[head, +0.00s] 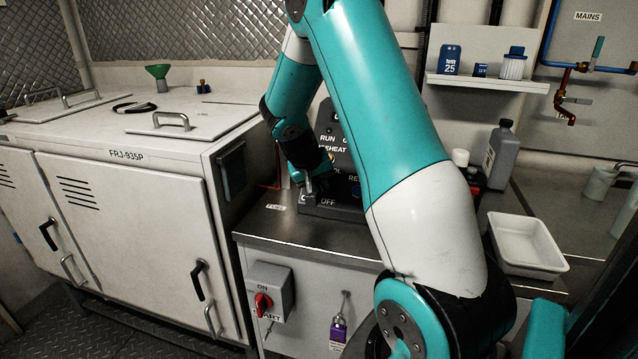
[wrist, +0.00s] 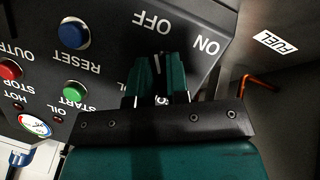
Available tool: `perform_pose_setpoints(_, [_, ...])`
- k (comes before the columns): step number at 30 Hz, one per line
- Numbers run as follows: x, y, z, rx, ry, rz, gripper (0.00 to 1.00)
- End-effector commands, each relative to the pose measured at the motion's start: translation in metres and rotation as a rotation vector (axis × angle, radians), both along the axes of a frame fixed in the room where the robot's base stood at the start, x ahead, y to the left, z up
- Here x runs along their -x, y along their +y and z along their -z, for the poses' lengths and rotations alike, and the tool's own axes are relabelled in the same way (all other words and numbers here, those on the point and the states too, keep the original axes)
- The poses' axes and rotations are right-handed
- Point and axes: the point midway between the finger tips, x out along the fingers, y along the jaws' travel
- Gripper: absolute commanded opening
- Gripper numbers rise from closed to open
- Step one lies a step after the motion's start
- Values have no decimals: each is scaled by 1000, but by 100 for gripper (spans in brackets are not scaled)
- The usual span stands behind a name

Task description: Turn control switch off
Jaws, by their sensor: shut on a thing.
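The control panel (head: 345,208) is a dark sloped box on the counter, with OFF and partly covered ON lettering at its lower edge. In the head view my gripper (head: 314,186) is at the panel's lower left.
Near the fingers are a blue RESET button (wrist: 74,35), a green START button (wrist: 75,92) and a red STOP button (wrist: 10,70). A red rotary switch (head: 263,303) and purple padlock (head: 338,328) are on the cabinet front. A white tray (head: 525,245) stands on the right.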

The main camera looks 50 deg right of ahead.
Motion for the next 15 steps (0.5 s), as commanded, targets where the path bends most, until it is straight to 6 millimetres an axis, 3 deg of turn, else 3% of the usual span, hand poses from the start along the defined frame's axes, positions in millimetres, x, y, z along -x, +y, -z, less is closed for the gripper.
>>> perform_pose_setpoints(3, [2, 0, 2, -2, 7, 1, 0])
perform_pose_setpoints(4, [2, 0, 2, -2, 7, 1, 23])
perform_pose_setpoints(6, [2, 0, 1, -2, 6, 0, 39])
perform_pose_setpoints(15, [0, 1, 0, -1, 1, 0, 42])
